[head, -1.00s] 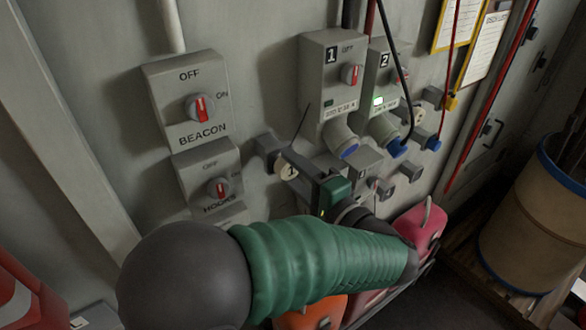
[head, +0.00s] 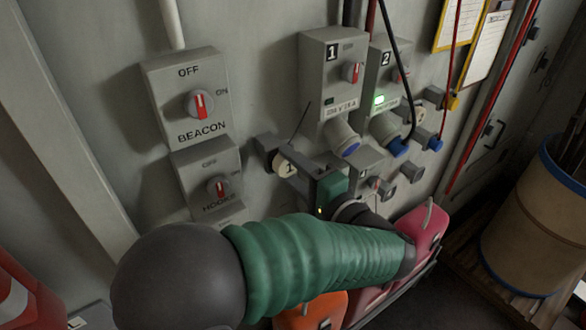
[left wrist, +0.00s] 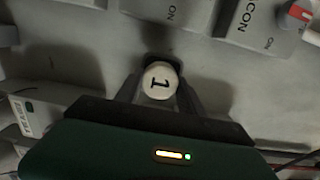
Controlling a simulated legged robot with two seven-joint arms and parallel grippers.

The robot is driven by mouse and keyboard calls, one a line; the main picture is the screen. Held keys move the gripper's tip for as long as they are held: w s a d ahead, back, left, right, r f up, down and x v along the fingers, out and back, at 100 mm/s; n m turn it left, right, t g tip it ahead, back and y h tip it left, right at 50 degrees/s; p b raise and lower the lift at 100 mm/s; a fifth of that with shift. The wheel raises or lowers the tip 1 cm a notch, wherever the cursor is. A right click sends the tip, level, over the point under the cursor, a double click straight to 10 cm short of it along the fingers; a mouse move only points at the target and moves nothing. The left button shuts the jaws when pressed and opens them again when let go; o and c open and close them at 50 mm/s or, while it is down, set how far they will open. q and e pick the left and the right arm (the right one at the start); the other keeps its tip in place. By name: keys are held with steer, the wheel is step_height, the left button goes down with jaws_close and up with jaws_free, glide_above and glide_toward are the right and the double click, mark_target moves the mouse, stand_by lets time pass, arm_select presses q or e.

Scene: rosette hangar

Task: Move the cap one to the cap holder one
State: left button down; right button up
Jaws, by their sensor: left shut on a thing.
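Cap one (head: 284,166) is a round, pale cap with a black "1", in the middle of the head view. It sits directly in front of a dark grey block (head: 264,150) on the wall. I cannot tell whether they touch. My left gripper (head: 296,171) is shut on cap one, a finger on either side. The left wrist view shows the cap (left wrist: 160,82) between the fingertips (left wrist: 160,94), its "1" turned sideways. I cannot tell for certain which fitting is cap holder one. My right gripper is not in view.
Socket box 1 (head: 332,72) and socket box 2 (head: 383,85) are on the wall above and right. The beacon switch (head: 190,98) and hooks switch (head: 207,175) are left. Small grey blocks (head: 411,172) stick out below the boxes. A black cable (head: 405,75) hangs from above.

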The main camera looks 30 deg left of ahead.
arm_select(q)
steer(key=shift+w+a, duration=0.1)
steer(key=shift+a, duration=0.05)
steer(key=shift+a, duration=0.3)
steer(key=shift+d+f+b, duration=0.1)
steer(key=shift+d+b, duration=0.2)
steer(key=shift+b, duration=0.1)
stand_by(0.4)
steer(key=shift+s+d, duration=0.1)
steer(key=shift+s, duration=0.1)
steer(key=shift+d, duration=0.2)
